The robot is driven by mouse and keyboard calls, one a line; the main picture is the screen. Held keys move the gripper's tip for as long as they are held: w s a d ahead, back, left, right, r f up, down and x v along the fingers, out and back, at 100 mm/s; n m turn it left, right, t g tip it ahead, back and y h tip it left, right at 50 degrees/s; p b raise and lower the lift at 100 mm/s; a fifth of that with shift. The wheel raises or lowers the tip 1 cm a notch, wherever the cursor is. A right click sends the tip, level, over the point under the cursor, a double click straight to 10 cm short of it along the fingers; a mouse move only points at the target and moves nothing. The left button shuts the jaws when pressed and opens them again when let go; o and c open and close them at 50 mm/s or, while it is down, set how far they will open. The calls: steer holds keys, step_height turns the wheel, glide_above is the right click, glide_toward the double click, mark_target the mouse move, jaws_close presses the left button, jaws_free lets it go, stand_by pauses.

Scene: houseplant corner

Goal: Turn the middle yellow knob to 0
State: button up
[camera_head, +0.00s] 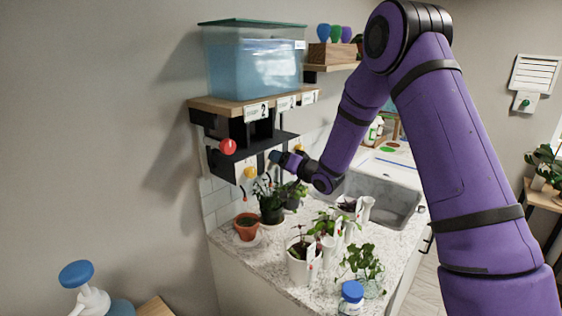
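A round yellow knob (250,172) hangs at the front of the black frame (224,165) under the wooden shelf, right of and below a red knob (229,146). Its white pointer mark is too small to read. My gripper (277,158) is small and dark at the end of my purple arm, right of the yellow knob and apart from it in the picture. A dark blue shape at its tip may be part of it or a knob behind. Whether its fingers are open or shut does not show.
A water tank (253,65) stands on the wooden shelf (212,105), above number labels (256,112). Several potted plants, including a terracotta pot (247,228), crowd the counter (240,262) below. A sink (389,202) lies to the right. A blue-capped bottle (351,296) stands in front.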

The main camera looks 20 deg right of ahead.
steer(key=c, duration=0.9)
steer(key=shift+n, duration=0.3)
steer(key=shift+s+f+n+y, duration=0.15)
steer(key=shift+n+y, duration=0.2)
steer(key=shift+n, duration=5.6)
steer(key=shift+w+f+n+y, duration=0.1)
steer(key=shift+n+y, duration=0.25)
steer(key=shift+n, duration=5.9)
steer(key=o, duration=0.9)
steer(key=shift+r, duration=0.1)
